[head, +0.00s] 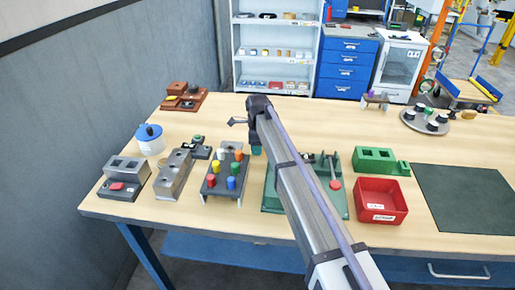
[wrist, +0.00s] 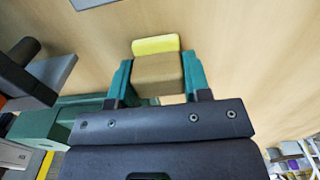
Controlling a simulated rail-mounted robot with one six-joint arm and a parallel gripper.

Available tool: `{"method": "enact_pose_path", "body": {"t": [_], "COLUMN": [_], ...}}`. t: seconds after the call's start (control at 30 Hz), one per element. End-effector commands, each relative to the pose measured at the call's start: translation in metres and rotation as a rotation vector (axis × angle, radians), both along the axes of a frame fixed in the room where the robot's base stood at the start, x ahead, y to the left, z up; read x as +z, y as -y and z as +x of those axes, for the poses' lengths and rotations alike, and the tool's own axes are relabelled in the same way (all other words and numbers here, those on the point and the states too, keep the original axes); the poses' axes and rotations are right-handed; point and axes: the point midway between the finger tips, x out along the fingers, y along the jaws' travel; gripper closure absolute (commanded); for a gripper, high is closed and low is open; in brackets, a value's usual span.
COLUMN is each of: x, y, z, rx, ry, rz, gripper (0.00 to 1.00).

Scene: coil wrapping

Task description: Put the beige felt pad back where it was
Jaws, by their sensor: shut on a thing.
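My gripper (wrist: 159,82) has teal fingers on either side of a beige-brown block, which looks like the felt pad (wrist: 160,70). It is shut on the pad. A bright yellow piece (wrist: 155,44) shows at the pad's far edge; I cannot tell whether it is part of it. In the head view my gripper (head: 256,150) points down above the table, just right of the grey peg block (head: 211,182) and behind the green fixture (head: 272,198). The pad cannot be made out in the head view.
A red bin (head: 380,211), a green block (head: 374,161) and a dark mat (head: 465,200) lie to the right. Grey metal blocks (head: 172,172) and a blue-lidded pot (head: 150,138) stand to the left. The table's back middle (head: 320,125) is mostly clear.

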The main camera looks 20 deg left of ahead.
Motion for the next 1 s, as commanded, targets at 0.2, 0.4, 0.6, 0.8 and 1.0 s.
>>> {"method": "enact_pose_path", "body": {"t": [0.2, 0.4, 0.6, 0.8, 1.0], "x": [-0.003, -0.003, -0.001, 0.028, 0.081], "y": [0.000, 0.000, 0.000, 0.000, 0.000], "z": [0.000, 0.000, 0.000, 0.000, 0.000], "rx": [0.000, 0.000, 0.000, 0.000, 0.000], "ry": [0.000, 0.000, 0.000, 0.000, 0.000], "rz": [0.000, 0.000, 0.000, 0.000, 0.000], "gripper": [0.43, 0.30, 0.30, 0.30, 0.30]}}
